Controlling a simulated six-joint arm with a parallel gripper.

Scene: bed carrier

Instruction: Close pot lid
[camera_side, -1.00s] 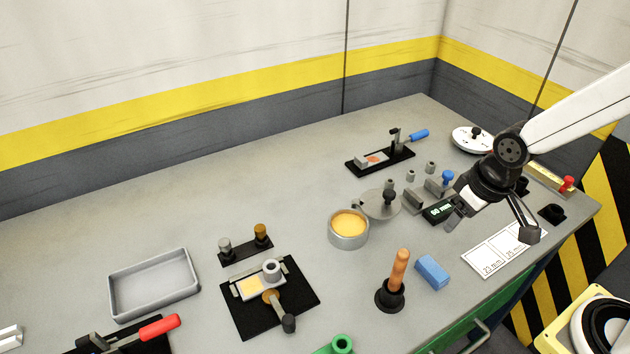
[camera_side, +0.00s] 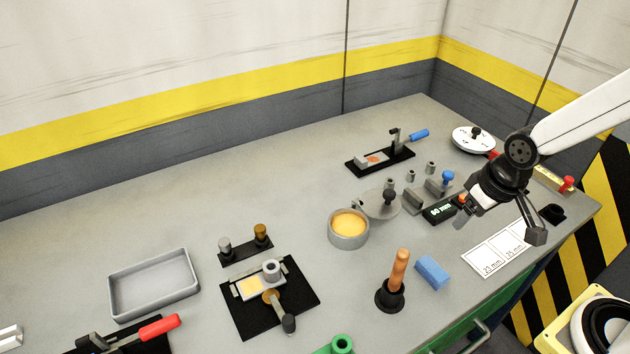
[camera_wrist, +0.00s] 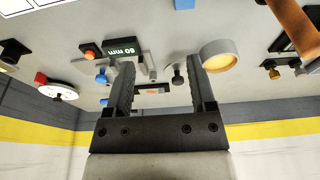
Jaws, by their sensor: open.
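The pot (camera_side: 348,238) is a grey round cup with yellow contents, standing uncovered mid-bench in the side view. It also shows in the wrist view (camera_wrist: 222,64) at upper right. Its grey disc lid (camera_side: 373,209) lies open beside the pot, on its upper right, with a dark knob (camera_side: 389,196) on top. In the wrist view the knob (camera_wrist: 179,76) appears between the fingers, close to the right one; most of the lid is hidden there. My gripper (camera_side: 499,226) is open and empty, above the bench's right part, well right of the lid and apart from it.
A 60 mm display block (camera_side: 440,213) and small grey blocks stand between lid and gripper. A plunger-like tool (camera_side: 397,278) and a blue block (camera_side: 432,272) are in front. A black clamp fixture (camera_side: 380,159) lies behind.

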